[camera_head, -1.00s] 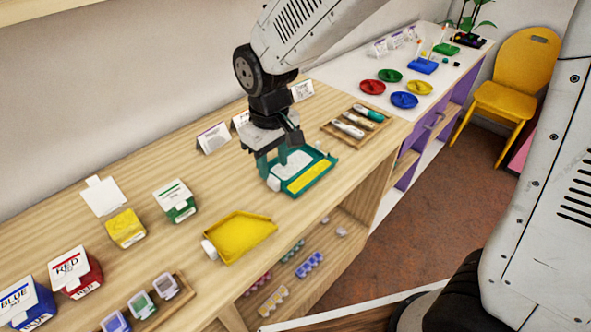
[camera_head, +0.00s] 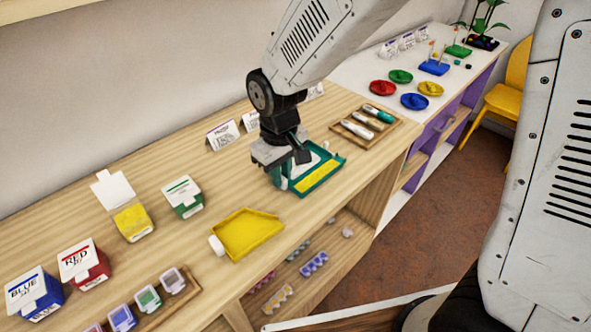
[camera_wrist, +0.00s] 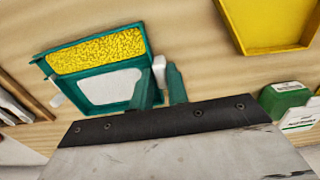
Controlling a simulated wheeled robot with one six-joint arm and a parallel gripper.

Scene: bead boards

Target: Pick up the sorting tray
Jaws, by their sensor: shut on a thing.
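The sorting tray (camera_head: 321,184) is a dark green tray with a strip of yellow beads along one side and a white panel beside it. It is near the front edge of the wooden counter. In the wrist view the tray (camera_wrist: 39,60) is at the upper left, with a white knob (camera_wrist: 159,70) on its near side. My gripper (camera_head: 284,182) is low at the tray's left end. Its green fingers (camera_wrist: 164,80) are on either side of the knob, shut on it. I cannot tell whether the tray is clear of the counter.
A yellow tray (camera_head: 248,232) with a white knob lies to the left. Green (camera_head: 183,197), yellow (camera_head: 133,221), red (camera_head: 84,265) and blue (camera_head: 34,293) boxes stand further left. A wooden tray of tubes (camera_head: 347,132) is close behind on the right. Cards stand along the wall.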

